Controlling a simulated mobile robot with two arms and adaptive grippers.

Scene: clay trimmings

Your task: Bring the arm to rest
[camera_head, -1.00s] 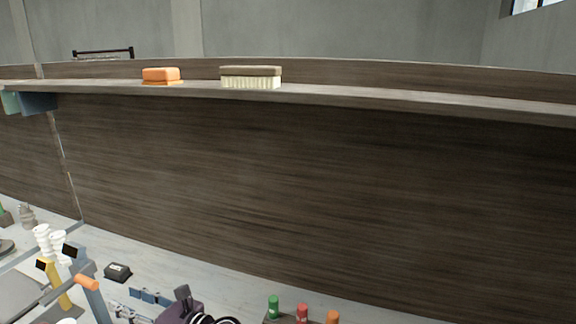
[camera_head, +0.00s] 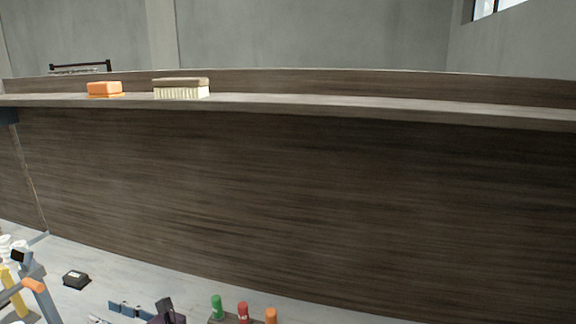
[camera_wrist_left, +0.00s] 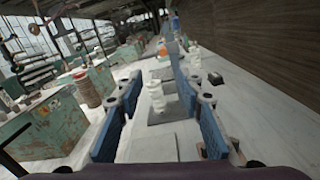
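My left gripper (camera_head: 98,311) shows at the bottom edge of the head view, partly cut off, with blue fingers and a dark purple body behind them. In the left wrist view its two blue fingers (camera_wrist_left: 158,90) stand wide apart. No object is clamped between them. White ribbed pieces (camera_wrist_left: 156,96) appear in the gap, standing beyond on the bench. My right gripper is not in view.
An orange sponge (camera_head: 105,89) and a brush (camera_head: 182,88) lie on the shelf (camera_head: 330,108). Green (camera_head: 216,306), red (camera_head: 243,312) and orange-capped items stand at the bottom.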

